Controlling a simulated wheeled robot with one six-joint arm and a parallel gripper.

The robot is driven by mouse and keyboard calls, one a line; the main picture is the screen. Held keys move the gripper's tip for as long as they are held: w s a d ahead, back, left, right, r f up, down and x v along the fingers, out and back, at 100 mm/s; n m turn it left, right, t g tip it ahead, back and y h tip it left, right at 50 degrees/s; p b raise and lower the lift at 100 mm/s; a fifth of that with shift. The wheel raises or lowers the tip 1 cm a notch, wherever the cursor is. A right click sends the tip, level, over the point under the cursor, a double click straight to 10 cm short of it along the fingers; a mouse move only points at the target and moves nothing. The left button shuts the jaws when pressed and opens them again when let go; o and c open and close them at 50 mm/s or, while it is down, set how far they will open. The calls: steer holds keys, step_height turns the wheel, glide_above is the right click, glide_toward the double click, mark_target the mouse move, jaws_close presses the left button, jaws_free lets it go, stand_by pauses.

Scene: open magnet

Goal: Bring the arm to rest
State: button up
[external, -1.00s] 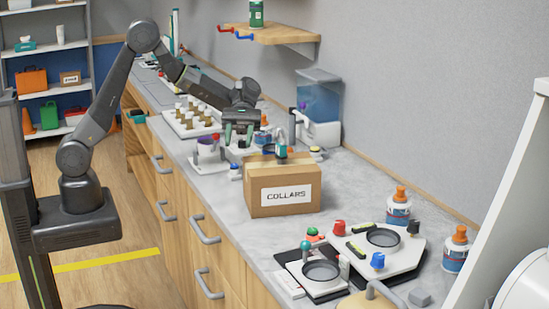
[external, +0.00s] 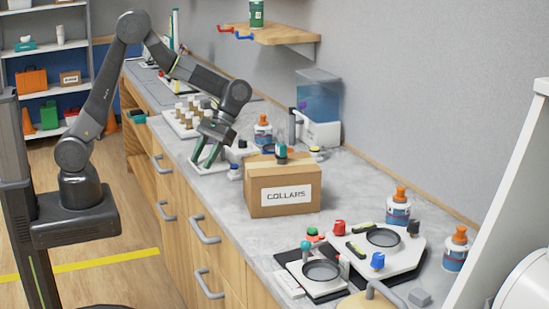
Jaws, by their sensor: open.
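My gripper (external: 208,157) is above the counter, to the left of the COLLARS box, with its green-tipped fingers pointing down and apart. It is open, and I see nothing between the fingers. My arm reaches up from its base at the left, bends at a high elbow and comes down over the counter. The gripper hides part of the small white equipment behind it.
The cardboard COLLARS box (external: 285,189) stands right of my gripper. A white rack of vials (external: 187,117) is behind it. A water tank (external: 319,97) stands by the wall. A wooden shelf (external: 272,35) juts out above. Cabinet handles (external: 205,230) stick out in front.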

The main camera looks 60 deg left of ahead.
steer(key=w+a+f+m+t+y, duration=0.3)
steer(key=w+m, duration=0.4)
steer(key=m, duration=0.4)
steer(key=shift+a+f+t+y, duration=0.2)
steer(key=shift+a+t+y, duration=0.75)
steer(key=shift+t, duration=0.45)
